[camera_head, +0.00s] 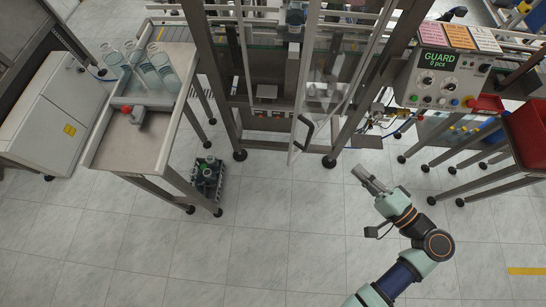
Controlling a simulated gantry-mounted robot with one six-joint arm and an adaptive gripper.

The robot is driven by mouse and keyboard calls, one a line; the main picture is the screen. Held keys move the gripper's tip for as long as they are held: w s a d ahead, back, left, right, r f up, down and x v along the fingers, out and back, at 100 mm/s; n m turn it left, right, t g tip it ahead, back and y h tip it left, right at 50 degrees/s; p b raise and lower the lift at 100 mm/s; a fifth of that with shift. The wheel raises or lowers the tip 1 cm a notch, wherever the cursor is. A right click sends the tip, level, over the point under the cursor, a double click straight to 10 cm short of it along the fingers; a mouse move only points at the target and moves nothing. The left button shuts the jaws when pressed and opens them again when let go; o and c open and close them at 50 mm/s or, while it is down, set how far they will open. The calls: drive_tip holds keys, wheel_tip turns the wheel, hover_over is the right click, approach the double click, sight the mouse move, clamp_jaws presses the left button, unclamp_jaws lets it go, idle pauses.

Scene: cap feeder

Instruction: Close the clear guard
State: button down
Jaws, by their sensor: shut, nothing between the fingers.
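The clear guard (329,88) is a see-through door in a pale metal frame on the machine in the upper middle. It stands open, swung out toward me at an angle, its free lower corner sticking out over the floor. A black curved handle (307,131) sits near its free edge. My gripper (359,173) is shut and empty, below and right of the handle and apart from the guard. My arm reaches in from the bottom right. The control panel (436,80) at upper right shows "GUARD 0 pcs" in green.
A side table (100,150) with several clear bottles (160,62) stands at left. A dark crate (207,180) sits on the floor beside it. A red bin (527,133) is on a stand at right. Machine legs stand either side of the guard. The tiled floor in front is clear.

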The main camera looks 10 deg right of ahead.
drive_tip(key=s+a+p+x, duration=0.1)
drive_tip(key=p+x, duration=0.1)
drive_tip(key=x, duration=1)
drive_tip(key=shift+w+a+r+p, duration=0.25)
drive_tip(key=shift+w+a+p, duration=0.05)
drive_tip(key=shift+a, duration=0.25)
